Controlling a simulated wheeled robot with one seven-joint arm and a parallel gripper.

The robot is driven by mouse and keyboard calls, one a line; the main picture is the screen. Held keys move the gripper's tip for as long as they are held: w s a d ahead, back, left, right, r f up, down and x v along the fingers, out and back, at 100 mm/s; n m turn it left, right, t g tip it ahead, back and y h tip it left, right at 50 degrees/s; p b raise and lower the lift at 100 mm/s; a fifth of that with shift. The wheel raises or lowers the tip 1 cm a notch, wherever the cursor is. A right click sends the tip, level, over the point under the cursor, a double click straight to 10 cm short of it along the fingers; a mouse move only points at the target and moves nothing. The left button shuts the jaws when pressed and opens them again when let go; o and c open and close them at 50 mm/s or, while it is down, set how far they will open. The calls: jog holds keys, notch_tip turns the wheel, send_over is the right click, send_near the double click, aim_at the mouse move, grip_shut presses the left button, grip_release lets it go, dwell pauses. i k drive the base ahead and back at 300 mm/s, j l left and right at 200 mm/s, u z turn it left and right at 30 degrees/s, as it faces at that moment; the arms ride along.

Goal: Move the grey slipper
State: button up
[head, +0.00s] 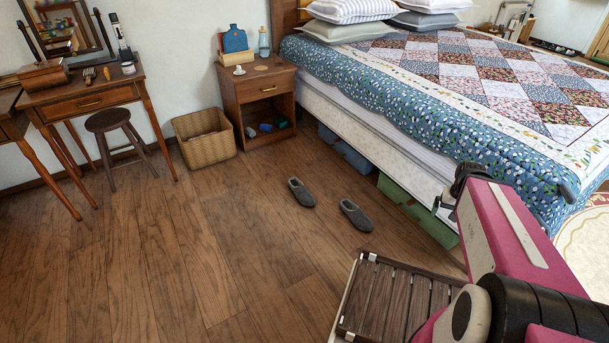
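Two grey slippers lie apart on the wooden floor in the head view, beside the bed. One grey slipper (301,192) is on the left, and the other grey slipper (356,215) is to its right and nearer to me. Both are in clear view, with nothing on them. My pink and black arm comes in from the lower right. The dark end of my arm, with my gripper (443,205), shows small against the bed's side, right of the slippers and apart from them. Its fingers are too small and partly hidden to read.
The bed (400,150) has green boxes (418,212) under it. A nightstand (257,100), a wicker basket (205,138), a stool (115,140) and a dressing table (85,95) stand behind. A slatted wooden rack (395,300) is at the front. The floor left of the slippers is clear.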

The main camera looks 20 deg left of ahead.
aim_at(304, 197)
jog(key=u, duration=1.3)
